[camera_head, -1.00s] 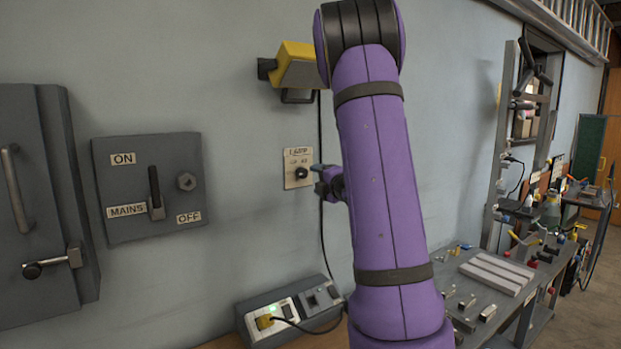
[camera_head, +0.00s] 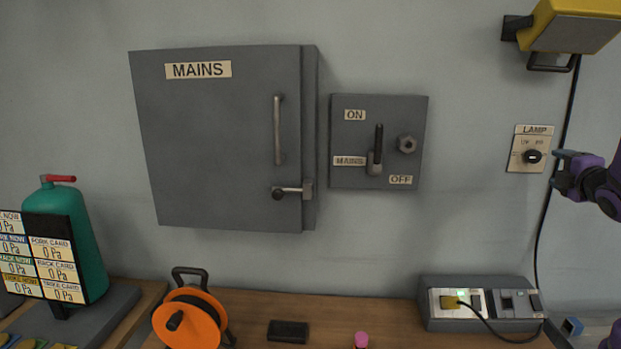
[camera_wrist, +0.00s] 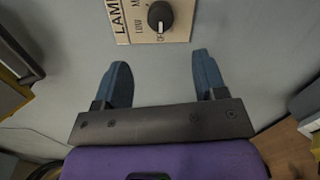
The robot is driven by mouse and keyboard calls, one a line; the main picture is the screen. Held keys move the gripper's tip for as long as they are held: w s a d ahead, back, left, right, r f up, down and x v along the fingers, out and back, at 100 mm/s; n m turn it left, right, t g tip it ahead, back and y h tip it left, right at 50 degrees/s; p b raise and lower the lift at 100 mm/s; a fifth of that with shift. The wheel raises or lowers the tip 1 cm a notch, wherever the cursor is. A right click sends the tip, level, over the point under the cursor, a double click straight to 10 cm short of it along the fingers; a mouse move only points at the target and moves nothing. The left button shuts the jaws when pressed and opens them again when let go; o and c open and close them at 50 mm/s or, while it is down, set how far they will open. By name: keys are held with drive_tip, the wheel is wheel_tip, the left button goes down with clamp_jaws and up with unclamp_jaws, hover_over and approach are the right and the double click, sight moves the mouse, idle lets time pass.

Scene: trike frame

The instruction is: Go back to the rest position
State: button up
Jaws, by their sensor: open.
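My gripper (camera_head: 558,168) is at the right edge of the head view, in front of the wall and just right of the lamp switch plate (camera_head: 519,160). In the wrist view its two blue fingers (camera_wrist: 162,82) stand wide apart with nothing between them. The lamp plate's black knob (camera_wrist: 160,15) lies just beyond the fingertips, apart from them. The rest of my purple arm is mostly outside the head view.
A yellow lamp (camera_head: 570,28) hangs above the plate, with a black cable running down. A socket box (camera_head: 480,303), an orange cable reel (camera_head: 188,318) and a pink-topped item (camera_head: 361,340) stand on the bench (camera_head: 260,305). The grey mains cabinet (camera_head: 222,140) and mains switch (camera_head: 378,142) are on the wall.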

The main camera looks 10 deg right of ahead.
drive_tip(key=s+a+r+m+g, duration=0.25)
drive_tip(key=a+m, duration=0.35)
drive_tip(key=a, duration=0.4)
drive_tip(key=s+a+r+m+g, duration=0.2)
drive_tip(key=s+a+m+g, duration=0.15)
drive_tip(key=a+m, duration=0.4)
drive_tip(key=s+a+f+m+g+y, duration=0.1)
drive_tip(key=s+a+g+y, duration=0.1)
drive_tip(key=s+a, duration=0.7)
drive_tip(key=s+a+f+m+g+y, duration=0.2)
drive_tip(key=s+a+g, duration=0.2)
drive_tip(key=s+a, duration=0.6)
drive_tip(key=shift+s+a+y, duration=0.25)
drive_tip(key=shift+a+y, duration=0.05)
drive_tip(key=shift+a, duration=0.45)
drive_tip(key=shift+f+m, duration=0.1)
drive_tip(key=shift+m, duration=0.15)
